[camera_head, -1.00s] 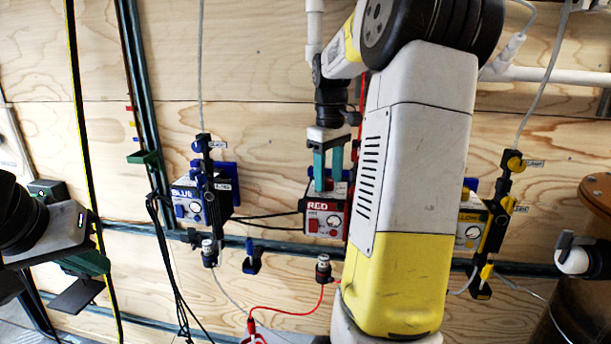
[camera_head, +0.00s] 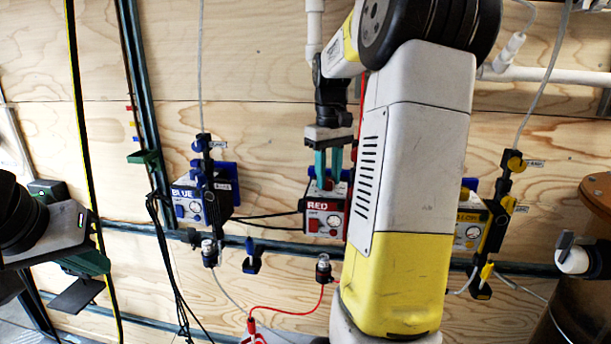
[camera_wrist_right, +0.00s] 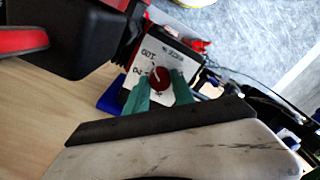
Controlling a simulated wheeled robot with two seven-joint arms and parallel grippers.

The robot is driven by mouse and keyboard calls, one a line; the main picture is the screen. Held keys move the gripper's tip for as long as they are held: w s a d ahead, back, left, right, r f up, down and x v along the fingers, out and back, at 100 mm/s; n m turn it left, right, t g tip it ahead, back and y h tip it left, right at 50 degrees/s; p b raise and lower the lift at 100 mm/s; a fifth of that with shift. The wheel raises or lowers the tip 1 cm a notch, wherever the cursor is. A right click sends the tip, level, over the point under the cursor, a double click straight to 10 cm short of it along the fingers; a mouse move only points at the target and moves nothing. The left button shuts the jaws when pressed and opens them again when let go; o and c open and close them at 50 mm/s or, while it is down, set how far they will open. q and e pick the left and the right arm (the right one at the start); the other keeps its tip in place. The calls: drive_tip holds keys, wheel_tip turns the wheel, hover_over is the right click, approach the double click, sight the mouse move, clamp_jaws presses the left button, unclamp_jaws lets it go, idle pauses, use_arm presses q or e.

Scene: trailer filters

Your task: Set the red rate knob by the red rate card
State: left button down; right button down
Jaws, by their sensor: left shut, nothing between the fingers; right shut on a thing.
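The red unit (camera_head: 323,222), a box with a RED label and a dial on its front, is mounted on the wall in the middle of the head view. My right gripper (camera_head: 328,186) points down at its top, teal fingers close together. In the right wrist view, the round red knob (camera_wrist_right: 160,77) with a white pointer line sits on a white face with black lettering, and my right gripper (camera_wrist_right: 161,90) has a finger on each side of it. I cannot identify the red rate card. My left gripper (camera_head: 84,280) is at the far left, shut and empty.
A blue unit (camera_head: 187,203) hangs to the left and a yellow unit (camera_head: 471,229) to the right, partly behind my right arm. A red cable (camera_head: 285,312) and black cables (camera_head: 270,216) run nearby. A dark rail (camera_head: 290,246) crosses the plywood wall.

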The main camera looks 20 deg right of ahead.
sight(328, 180)
drive_tip(key=c, duration=1.1)
unclamp_jaws()
wheel_tip(328, 180, up, 8)
drive_tip(key=shift+f, duration=0.15)
